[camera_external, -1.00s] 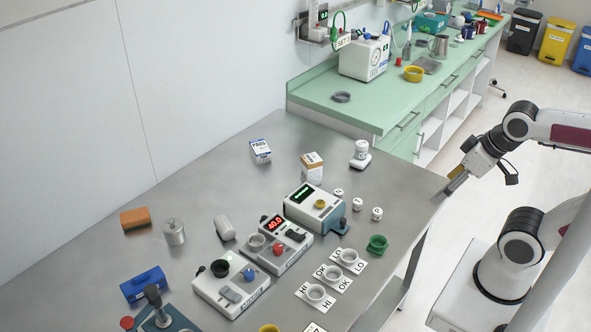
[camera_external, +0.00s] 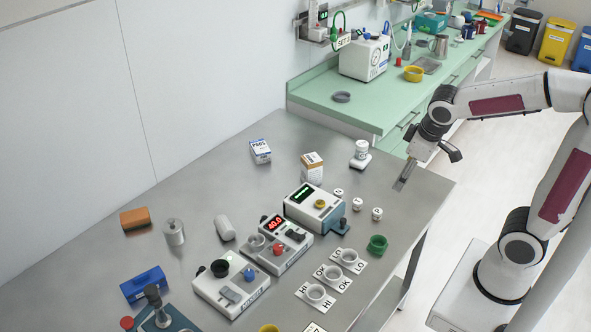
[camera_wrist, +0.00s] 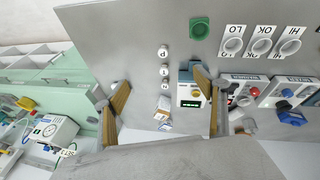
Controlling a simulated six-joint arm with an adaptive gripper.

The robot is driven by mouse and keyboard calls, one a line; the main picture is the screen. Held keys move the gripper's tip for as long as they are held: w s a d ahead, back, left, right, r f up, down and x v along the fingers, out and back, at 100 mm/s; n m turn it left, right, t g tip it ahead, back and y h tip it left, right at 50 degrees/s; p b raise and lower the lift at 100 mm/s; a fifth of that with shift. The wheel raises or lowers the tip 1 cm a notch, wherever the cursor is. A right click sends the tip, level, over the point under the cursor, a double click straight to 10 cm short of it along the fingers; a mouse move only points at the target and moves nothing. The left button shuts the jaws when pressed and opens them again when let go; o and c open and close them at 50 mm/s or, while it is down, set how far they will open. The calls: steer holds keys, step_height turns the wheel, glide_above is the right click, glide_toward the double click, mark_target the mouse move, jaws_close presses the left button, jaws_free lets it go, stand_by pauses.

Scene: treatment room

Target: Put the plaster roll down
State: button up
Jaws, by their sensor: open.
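My gripper (camera_external: 402,186) is over the right part of the steel table (camera_external: 400,215), pointing down. In the wrist view my gripper (camera_wrist: 160,92) has its two tan-padded fingers wide apart, with nothing between them. A white cylinder (camera_external: 224,228) lies on its side on the left half of the table, far from my gripper; it looks most like the plaster roll, but I cannot be sure. An orange-brown roll-like object (camera_external: 135,218) lies further left. Several small white lettered pots (camera_external: 357,204) stand between my gripper and the instruments.
White instruments with displays (camera_external: 318,206) fill the table's middle. A green ring (camera_external: 377,244) and labelled cups (camera_external: 331,273) stand near the front edge. Boxes (camera_external: 312,167) and a white bottle on a base (camera_external: 361,155) stand behind. The back left of the table is clear.

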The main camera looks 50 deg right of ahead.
mark_target(225, 228)
steer(key=w+a+f+n+t, duration=0.1)
steer(key=w+f+n+t, duration=0.15)
steer(key=w, duration=1.35)
steer(key=w+a+f+n+t, duration=0.1)
steer(key=w+n+t, duration=0.15)
steer(key=w, duration=1.45)
steer(key=w+a+f+n+t+y, duration=0.2)
steer(key=w+a+f+n+y, duration=0.3)
steer(key=w+a, duration=0.65)
steer(key=a+f+g+y, duration=0.1)
steer(key=a+f, duration=0.1)
steer(key=a, duration=0.2)
steer(key=a+f+n+g+y, duration=0.1)
steer(key=a+f, duration=0.1)
steer(key=a, duration=0.1)
steer(key=a+f+n+g+y, duration=0.1)
steer(key=a+f+y, duration=0.1)
steer(key=a+f, duration=0.1)
steer(key=shift+s+a, duration=0.1)
steer(key=shift+a, duration=0.75)
steer(key=s+a+g+y, duration=0.1)
steer(key=s+a+g, duration=0.1)
steer(key=s+g, duration=0.2)
steer(key=shift+s+a+r, duration=0.2)
steer(key=shift+s, duration=0.75)
